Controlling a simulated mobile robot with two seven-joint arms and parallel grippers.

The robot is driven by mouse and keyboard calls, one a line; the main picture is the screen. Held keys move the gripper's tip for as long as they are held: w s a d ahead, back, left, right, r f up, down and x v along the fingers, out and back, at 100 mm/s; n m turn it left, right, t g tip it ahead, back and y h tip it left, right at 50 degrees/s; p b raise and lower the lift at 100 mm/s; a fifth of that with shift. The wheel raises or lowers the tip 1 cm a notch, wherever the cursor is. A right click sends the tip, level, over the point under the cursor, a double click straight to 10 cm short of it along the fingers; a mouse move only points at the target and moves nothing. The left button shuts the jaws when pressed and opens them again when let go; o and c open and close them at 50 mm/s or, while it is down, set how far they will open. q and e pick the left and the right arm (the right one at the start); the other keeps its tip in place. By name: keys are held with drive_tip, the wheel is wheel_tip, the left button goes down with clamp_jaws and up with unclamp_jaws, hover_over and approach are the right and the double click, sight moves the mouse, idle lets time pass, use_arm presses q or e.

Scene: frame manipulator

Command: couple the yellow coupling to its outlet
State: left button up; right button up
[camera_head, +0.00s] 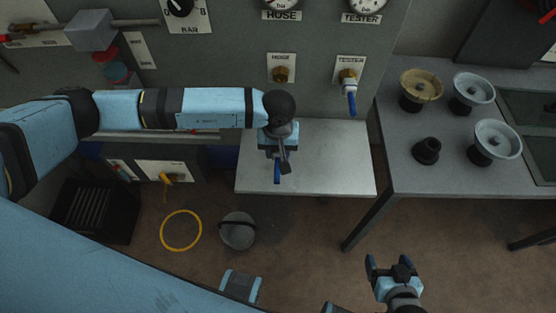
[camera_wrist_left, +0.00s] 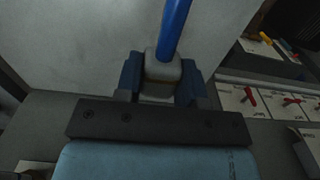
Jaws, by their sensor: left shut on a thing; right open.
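My left gripper (camera_head: 278,150) is over the pale shelf below the wall panel. In the left wrist view, it (camera_wrist_left: 160,85) is shut on a grey-white fitting (camera_wrist_left: 162,68) with a blue handle (camera_wrist_left: 174,25). The handle (camera_head: 277,172) also shows in the head view. A small yellow piece (camera_head: 167,179), perhaps the yellow coupling, is at a low white plate on the left, well apart from both grippers. A brass outlet (camera_head: 281,74) marked HOSE is bare. The TESTER outlet (camera_head: 348,73) carries a blue-handled valve (camera_head: 351,100). My right gripper (camera_head: 391,266) is open and empty at lower right.
The pale shelf (camera_head: 340,170) is otherwise clear. A grey table (camera_head: 420,180) at right holds several round knobs or caps. On the floor are a yellow ring (camera_head: 181,230), a grey bucket (camera_head: 238,232) and a black crate (camera_head: 95,210).

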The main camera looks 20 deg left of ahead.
use_arm(q)
wheel_tip(320, 180, up, 13)
drive_tip(key=b, duration=0.1)
use_arm(e)
drive_tip(key=shift+w+f, duration=0.1)
drive_tip(key=shift+f, duration=0.3)
